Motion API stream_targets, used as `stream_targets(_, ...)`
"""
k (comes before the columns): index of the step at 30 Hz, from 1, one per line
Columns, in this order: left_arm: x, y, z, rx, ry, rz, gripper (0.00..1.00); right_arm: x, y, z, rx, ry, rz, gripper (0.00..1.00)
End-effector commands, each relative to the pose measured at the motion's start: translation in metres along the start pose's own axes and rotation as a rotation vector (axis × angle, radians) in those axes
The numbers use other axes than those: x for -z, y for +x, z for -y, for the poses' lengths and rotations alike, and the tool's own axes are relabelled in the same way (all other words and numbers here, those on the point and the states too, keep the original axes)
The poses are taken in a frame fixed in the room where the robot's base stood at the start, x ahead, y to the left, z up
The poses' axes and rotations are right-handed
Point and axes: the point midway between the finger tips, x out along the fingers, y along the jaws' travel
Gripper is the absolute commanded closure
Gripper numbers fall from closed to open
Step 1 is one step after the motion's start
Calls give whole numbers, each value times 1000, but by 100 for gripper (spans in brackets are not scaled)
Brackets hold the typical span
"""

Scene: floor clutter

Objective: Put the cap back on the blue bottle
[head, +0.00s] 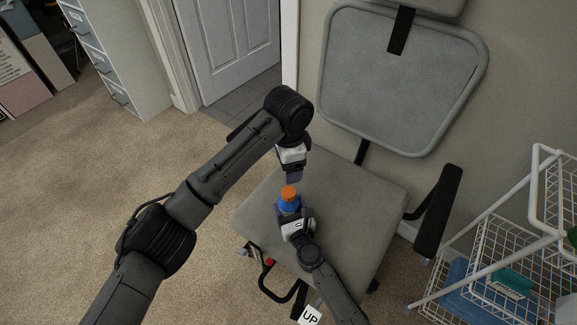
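The blue bottle (287,204) stands roughly upright over the grey chair seat, in front of my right gripper (288,211). The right gripper's fingers are at the bottle's sides and appear shut on it; they partly hide its lower body. The orange cap (289,192) sits at the top of the bottle; I cannot tell whether it is fully seated. My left gripper (293,177) points down just above and slightly right of the cap, with a small gap between them. Its finger opening is too small and dark to judge, and no object shows in it.
The office chair's seat (365,205) spreads beneath both grippers, with its backrest (400,85) behind and an armrest (437,210) at right. A white wire basket rack (510,262) stands at far right. Carpet (65,190) at left is clear.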

Motion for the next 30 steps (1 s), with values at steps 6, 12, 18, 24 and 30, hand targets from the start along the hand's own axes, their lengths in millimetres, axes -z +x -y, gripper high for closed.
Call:
stream_targets(6,0,0,0,0,1,0,29,0,0,0,0,0,-1,98)
stream_targets(12,0,0,0,0,1,0,29,0,0,0,0,0,0,14)
stream_targets(18,0,0,0,0,1,0,29,0,0,0,0,0,0,2)
stream_targets(24,0,-1,0,0,1,0,29,0,-2,0,0,0,-1,2)
stream_targets(30,0,-11,0,0,1,0,29,-1,-26,0,1,0,-2,2)
